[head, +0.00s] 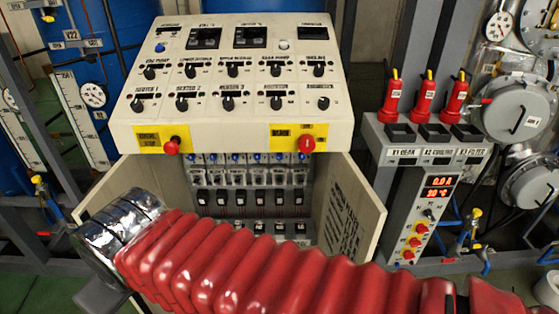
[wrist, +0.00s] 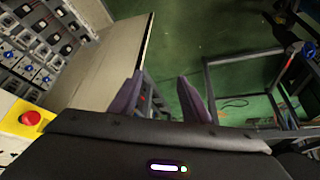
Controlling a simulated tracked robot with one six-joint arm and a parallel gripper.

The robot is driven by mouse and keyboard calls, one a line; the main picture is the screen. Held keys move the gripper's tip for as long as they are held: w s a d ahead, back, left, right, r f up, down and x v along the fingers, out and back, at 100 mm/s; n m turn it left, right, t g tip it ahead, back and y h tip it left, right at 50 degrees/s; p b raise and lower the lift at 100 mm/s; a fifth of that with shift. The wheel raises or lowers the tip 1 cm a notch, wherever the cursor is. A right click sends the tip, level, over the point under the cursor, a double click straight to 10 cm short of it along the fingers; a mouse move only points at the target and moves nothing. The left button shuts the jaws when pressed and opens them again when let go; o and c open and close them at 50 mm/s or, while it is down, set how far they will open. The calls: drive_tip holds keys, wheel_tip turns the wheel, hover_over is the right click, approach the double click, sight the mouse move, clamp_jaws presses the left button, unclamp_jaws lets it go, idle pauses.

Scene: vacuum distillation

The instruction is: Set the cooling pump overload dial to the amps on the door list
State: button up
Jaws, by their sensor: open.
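The open cabinet under the sloped control panel (head: 230,125) holds rows of small switchgear. A row of overload units with blue dials (head: 233,159) sits just under the panel, partly shaded. Blue dials (wrist: 37,79) also show at the left of the wrist view; I cannot tell which is the cooling pump's. The door list (head: 345,215) is dark lettering inside the right door, too small and slanted to read. My gripper (wrist: 161,95) is open and empty, its dark purple fingers apart beside a beige door panel (wrist: 105,65). I cannot make it out in the head view.
My red arm crosses in front of the cabinet's lower part. A grey unit with red plugs (head: 425,97) stands right. Green floor (wrist: 215,30) lies beyond my fingers, with a metal frame (wrist: 245,70).

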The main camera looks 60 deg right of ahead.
drive_tip(key=w+d+f+m+t+h, duration=0.1)
drive_tip(key=w+d+f+h, duration=0.15)
drive_tip(key=w+d, duration=0.9)
drive_tip(key=w+d+f+m+t+h, duration=0.1)
drive_tip(key=w+d+f, duration=0.2)
drive_tip(key=w+d, duration=0.8)
drive_tip(key=d+f+h, duration=0.1)
drive_tip(key=d+f, duration=0.2)
drive_tip(key=d, duration=0.4)
drive_tip(key=d+f+m+h, duration=0.1)
drive_tip(key=d+f, duration=0.2)
drive_tip(key=d, duration=0.3)
drive_tip(key=d+f+h, duration=0.2)
drive_tip(key=d+f, duration=0.1)
drive_tip(key=d, duration=0.4)
drive_tip(key=s+d+f+h, duration=0.3)
drive_tip(key=s+d+f, duration=0.2)
drive_tip(key=d, duration=0.3)
drive_tip(key=s+d+f+h, duration=0.3)
drive_tip(key=s+d, duration=0.3)
drive_tip(key=d, duration=0.3)
drive_tip(key=s+d+f+h, duration=0.3)
drive_tip(key=s+d+f, duration=0.3)
drive_tip(key=d, duration=0.2)
drive_tip(key=shift+d+f, duration=0.25)
drive_tip(key=shift+f, duration=0.05)
drive_tip(key=shift+w, duration=0.1)
